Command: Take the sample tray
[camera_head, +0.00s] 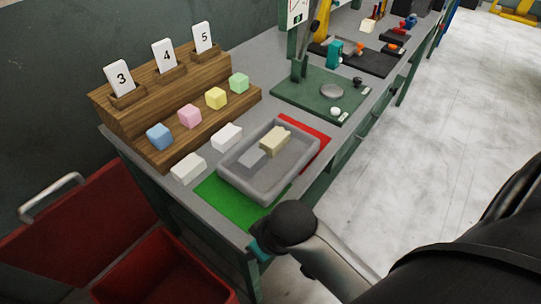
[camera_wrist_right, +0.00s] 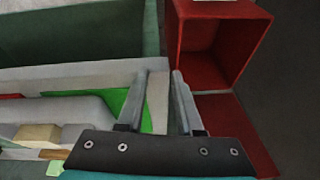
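The grey sample tray (camera_head: 226,174) sits on the table, across a green mat (camera_head: 224,203) and a red mat (camera_head: 318,139). The tray also shows at the left of the right wrist view (camera_wrist_right: 75,108). My right gripper (camera_wrist_right: 160,74) has its two fingers apart and nothing between them. It is near the table's front left corner, to the side of the tray and apart from it. In the head view my arm mostly hides this gripper. My left gripper is not in view.
Two white blocks (camera_head: 188,168) lie behind the tray. A wooden stand (camera_head: 185,92) holds coloured cubes and number cards. A green press base (camera_head: 320,92) stands beyond the tray. An open red bin (camera_head: 165,270) is on the floor at lower left.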

